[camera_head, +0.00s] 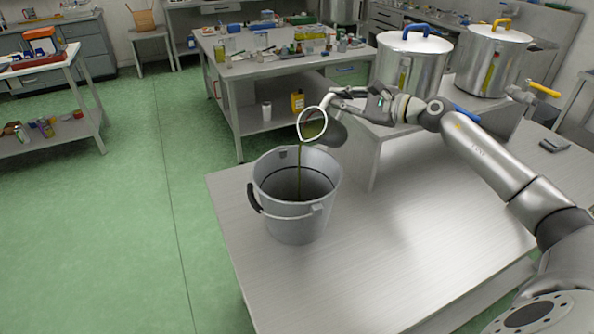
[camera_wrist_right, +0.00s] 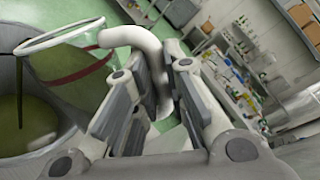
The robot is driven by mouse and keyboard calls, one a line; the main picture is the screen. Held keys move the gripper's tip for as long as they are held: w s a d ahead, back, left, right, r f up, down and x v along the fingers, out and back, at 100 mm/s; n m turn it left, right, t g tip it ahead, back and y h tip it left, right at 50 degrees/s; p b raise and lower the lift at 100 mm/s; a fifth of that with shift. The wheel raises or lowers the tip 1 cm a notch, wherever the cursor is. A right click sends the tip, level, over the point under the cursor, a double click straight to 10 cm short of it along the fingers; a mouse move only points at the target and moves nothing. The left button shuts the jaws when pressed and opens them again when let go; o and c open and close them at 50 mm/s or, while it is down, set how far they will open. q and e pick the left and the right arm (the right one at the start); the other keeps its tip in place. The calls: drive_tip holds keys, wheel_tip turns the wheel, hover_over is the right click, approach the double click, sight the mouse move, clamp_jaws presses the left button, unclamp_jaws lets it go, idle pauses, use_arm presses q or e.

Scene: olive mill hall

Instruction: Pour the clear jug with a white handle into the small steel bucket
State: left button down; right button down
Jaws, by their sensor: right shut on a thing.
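The clear jug (camera_head: 331,130) is tilted on its side above the small steel bucket (camera_head: 297,226), its white rim facing the left. A thin dark olive stream (camera_head: 299,168) falls from the rim into the bucket, which stands upright on the steel table. My right gripper (camera_head: 345,94) is shut on the jug's white handle. In the right wrist view the fingers (camera_wrist_right: 154,88) flank the white handle (camera_wrist_right: 141,48), with the jug's rim (camera_wrist_right: 58,38) at upper left. Greenish liquid shows inside the bucket (camera_wrist_right: 8,82) there. My left gripper is out of view.
The bare steel table (camera_head: 370,255) is clear right of the bucket. Two large steel pots (camera_head: 407,68) (camera_head: 488,62) with lids stand on a raised stand behind. A bench (camera_head: 275,68) with bottles is farther back. Green floor lies open at left.

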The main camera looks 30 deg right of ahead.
sight(330, 121)
drive_tip(key=shift+s+a, duration=0.1)
drive_tip(key=shift+s, duration=0.05)
drive_tip(key=shift+f+n, duration=0.15)
drive_tip(key=shift+n, duration=0.15)
drive_tip(key=shift+a, duration=0.2)
drive_tip(key=shift+s+a+f+n+h+p, duration=0.1)
drive_tip(key=shift+s+a+n+h+p, duration=0.15)
drive_tip(key=shift+a+n+p, duration=0.7)
drive_tip(key=shift+s+n+h+p, duration=0.1)
drive_tip(key=shift+n+h+p, duration=0.3)
drive_tip(key=shift+p, duration=1.15)
idle(1.5)
drive_tip(key=shift+s+a+n+p, duration=0.2)
drive_tip(key=shift+a+n+p, duration=0.25)
drive_tip(key=shift+a+p, duration=0.35)
